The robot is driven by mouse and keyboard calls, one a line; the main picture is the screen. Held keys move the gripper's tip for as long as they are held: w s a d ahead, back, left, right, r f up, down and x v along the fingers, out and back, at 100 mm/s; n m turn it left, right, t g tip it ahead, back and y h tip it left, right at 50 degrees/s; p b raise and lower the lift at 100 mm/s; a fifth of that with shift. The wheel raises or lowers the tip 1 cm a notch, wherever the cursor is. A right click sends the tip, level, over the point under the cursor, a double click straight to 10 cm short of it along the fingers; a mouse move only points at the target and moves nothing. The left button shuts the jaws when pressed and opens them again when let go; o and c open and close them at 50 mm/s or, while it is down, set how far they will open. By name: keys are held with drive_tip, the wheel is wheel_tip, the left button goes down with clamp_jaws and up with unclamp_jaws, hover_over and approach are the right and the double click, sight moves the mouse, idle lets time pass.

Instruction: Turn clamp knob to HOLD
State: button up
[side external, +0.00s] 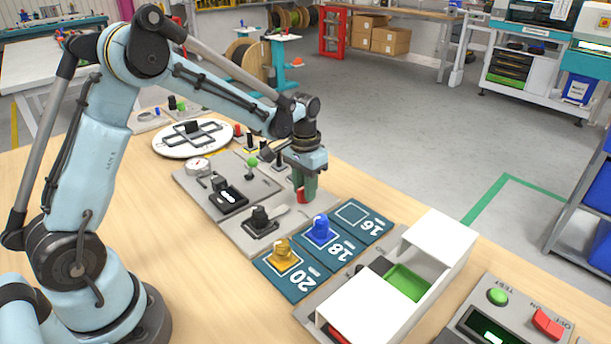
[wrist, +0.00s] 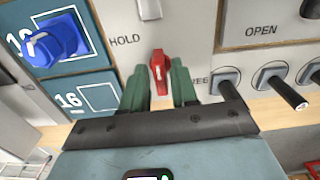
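The red clamp knob (wrist: 159,66) stands on a grey panel between the label HOLD (wrist: 125,40) on the left and a label reading "REE" on the right, its first letter covered by a finger. The knob's long side runs roughly up and down in the wrist view. My gripper (wrist: 159,82) has its two green fingers on either side of the knob, open, with slim gaps visible. In the side view my gripper (side external: 304,186) points down over the panel, and part of the red knob (side external: 301,197) shows beside the fingers.
A blue knob (wrist: 57,42) on a card lies left of the fingers in the wrist view. Several black-handled switches (wrist: 228,88) stand close on the right. In the side view a yellow knob (side external: 283,251) and a white box (side external: 439,238) are nearer the camera.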

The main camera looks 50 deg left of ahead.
drive_tip(key=shift+o, duration=0.9)
wheel_tip(320, 180, up, 7)
idle(0.9)
